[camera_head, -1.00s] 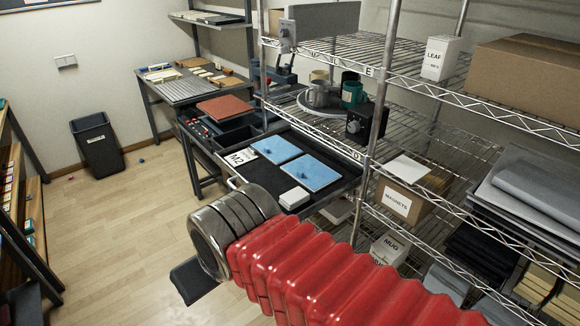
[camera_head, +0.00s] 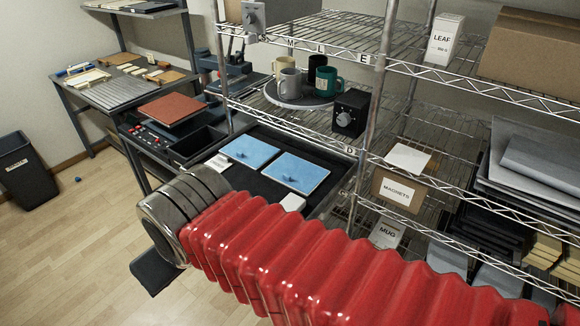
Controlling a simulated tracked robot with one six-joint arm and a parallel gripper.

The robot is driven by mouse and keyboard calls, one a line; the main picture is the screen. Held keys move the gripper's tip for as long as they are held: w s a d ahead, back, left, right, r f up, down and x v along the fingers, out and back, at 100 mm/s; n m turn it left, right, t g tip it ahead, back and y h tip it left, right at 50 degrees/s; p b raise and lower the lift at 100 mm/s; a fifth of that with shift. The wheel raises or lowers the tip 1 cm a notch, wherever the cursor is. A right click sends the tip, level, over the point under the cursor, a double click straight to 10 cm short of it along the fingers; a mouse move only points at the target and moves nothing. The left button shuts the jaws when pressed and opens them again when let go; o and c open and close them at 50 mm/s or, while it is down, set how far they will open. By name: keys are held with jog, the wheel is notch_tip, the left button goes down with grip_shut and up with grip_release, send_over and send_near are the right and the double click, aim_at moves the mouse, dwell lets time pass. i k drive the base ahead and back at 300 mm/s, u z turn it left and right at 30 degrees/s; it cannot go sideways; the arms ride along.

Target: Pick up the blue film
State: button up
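Two blue film sheets lie flat side by side on a dark pull-out tray (camera_head: 272,133): a left sheet (camera_head: 250,151) and a right sheet (camera_head: 295,173). A dark part of my gripper (camera_head: 154,271) shows below that metal end, over the floor and well apart from the films. Its fingers are mostly hidden, so I cannot tell whether it is open.
A white block (camera_head: 293,203) sits near the tray's front, partly behind my arm. A wire shelf (camera_head: 330,110) with a post stands right of and behind the tray, holding mugs (camera_head: 290,82) and a black dial box (camera_head: 350,112).

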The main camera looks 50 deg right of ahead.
aim_at(302, 175)
jog(key=z, duration=0.35)
jog(key=i, duration=0.65)
jog(key=z, duration=0.55)
jog(key=i, duration=0.45)
jog(key=z, duration=0.35)
